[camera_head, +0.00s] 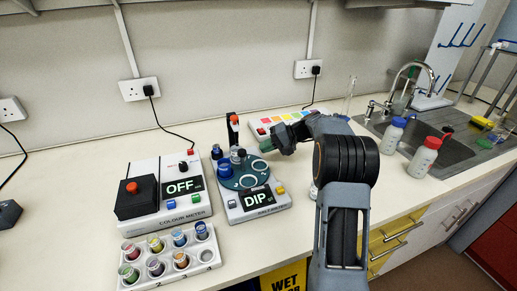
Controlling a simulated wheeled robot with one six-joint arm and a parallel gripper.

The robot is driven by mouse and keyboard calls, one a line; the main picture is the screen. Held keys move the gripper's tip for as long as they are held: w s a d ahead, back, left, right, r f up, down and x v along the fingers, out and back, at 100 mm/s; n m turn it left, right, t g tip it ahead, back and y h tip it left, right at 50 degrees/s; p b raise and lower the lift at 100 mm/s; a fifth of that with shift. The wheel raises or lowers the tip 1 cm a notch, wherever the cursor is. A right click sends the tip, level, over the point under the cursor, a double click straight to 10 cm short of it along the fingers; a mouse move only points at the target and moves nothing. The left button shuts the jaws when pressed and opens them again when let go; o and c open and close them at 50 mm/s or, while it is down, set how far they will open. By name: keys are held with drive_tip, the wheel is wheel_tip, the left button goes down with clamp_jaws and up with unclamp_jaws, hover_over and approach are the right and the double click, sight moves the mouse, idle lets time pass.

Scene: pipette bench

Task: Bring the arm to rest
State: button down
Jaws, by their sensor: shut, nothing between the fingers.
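My arm rises from the bottom of the picture and bends at the elbow. Its forearm points back and left over the bench. My gripper (268,145) is at the end of it, small and partly turned away. It is shut and empty, held to the right of the round teal turntable (229,180) on the device whose display reads DIP (258,200). The picture does not show clearly how high the gripper is above the bench.
A colour meter (175,205) reading OFF stands left of the turntable. A white rack (215,258) of coloured vials lies in front. A coloured strip panel (260,124) is behind the gripper. Blue-capped (391,138) and red-capped (424,160) bottles stand by the sink (450,150). Left bench is mostly clear.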

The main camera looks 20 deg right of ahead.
drive_tip(key=v, duration=0.1)
drive_tip(key=p+v, duration=0.1)
drive_tip(key=v, duration=0.1)
drive_tip(key=p+v, duration=0.1)
drive_tip(key=shift+w+d+r, duration=0.15)
drive_tip(key=shift+d+r, duration=0.1)
drive_tip(key=shift+d, duration=0.1)
drive_tip(key=shift+a+r, duration=0.1)
drive_tip(key=s+a+r+g+h+p, duration=0.2)
drive_tip(key=s+a+r+h, duration=0.25)
drive_tip(key=s+a, duration=0.5)
drive_tip(key=s+f+n+t+h+p, duration=0.1)
drive_tip(key=s+h, duration=0.6)
drive_tip(key=s, duration=1.1)
drive_tip(key=shift+s+d+f+n+t+p, duration=0.15)
drive_tip(key=shift+s+f+n+t+p, duration=0.25)
drive_tip(key=shift+n, duration=0.8)
